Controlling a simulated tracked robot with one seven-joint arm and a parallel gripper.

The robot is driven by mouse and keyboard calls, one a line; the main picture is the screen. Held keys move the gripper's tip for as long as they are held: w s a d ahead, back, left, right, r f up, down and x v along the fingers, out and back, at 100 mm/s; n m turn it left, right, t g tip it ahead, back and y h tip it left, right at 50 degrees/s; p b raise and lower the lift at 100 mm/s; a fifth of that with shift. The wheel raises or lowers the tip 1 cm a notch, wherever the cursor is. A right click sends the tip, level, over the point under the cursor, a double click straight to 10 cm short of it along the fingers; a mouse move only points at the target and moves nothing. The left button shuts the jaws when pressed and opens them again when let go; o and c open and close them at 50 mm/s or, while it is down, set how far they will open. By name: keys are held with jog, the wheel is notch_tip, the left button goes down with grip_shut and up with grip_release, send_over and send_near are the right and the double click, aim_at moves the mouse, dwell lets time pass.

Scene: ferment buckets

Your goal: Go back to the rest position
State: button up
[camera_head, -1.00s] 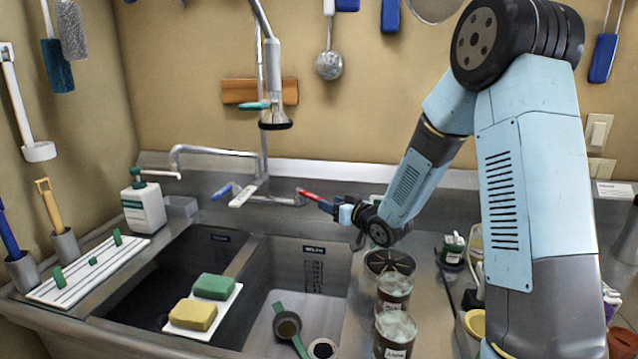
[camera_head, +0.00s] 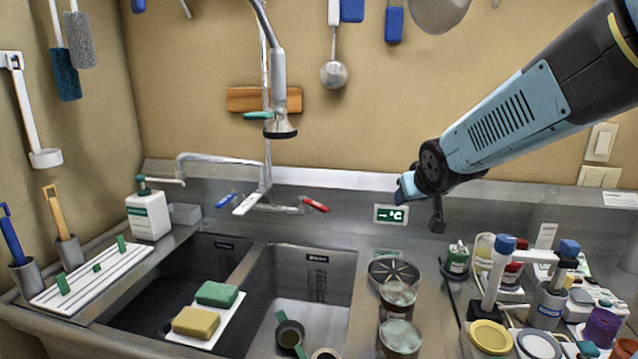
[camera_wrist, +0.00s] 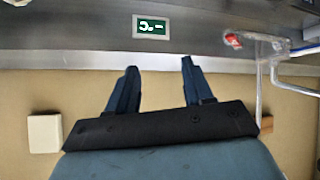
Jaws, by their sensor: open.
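My gripper (camera_head: 420,205) is raised in front of the steel backsplash, right of the sink, close to the green temperature display (camera_head: 391,214) in the picture. In the wrist view my gripper's two blue fingers (camera_wrist: 158,66) are apart with nothing between them, and the display (camera_wrist: 152,27) shows beyond them. The red tap handle (camera_head: 315,204) stands apart from the gripper, to its left; it also shows in the wrist view (camera_wrist: 233,40).
A double sink (camera_head: 300,285) holds a green sponge (camera_head: 217,294) and a yellow sponge (camera_head: 196,322) on a white board. Jars (camera_head: 399,338) stand right of the sink. Bottles, a yellow lid (camera_head: 490,336) and instruments crowd the right counter. A spray faucet (camera_head: 279,100) hangs over the sink.

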jog(key=s+d+m+g, duration=0.1)
jog(key=s+g, duration=0.1)
jog(key=s, duration=0.9)
jog(key=s+d+r+m+g, duration=0.1)
jog(key=s+g, duration=0.1)
jog(key=s, duration=1)
jog(key=shift+d+r+g, duration=0.25)
jog(key=shift+d+g, duration=0.05)
jog(key=shift+d, duration=0.05)
jog(key=shift+c, duration=0.3)
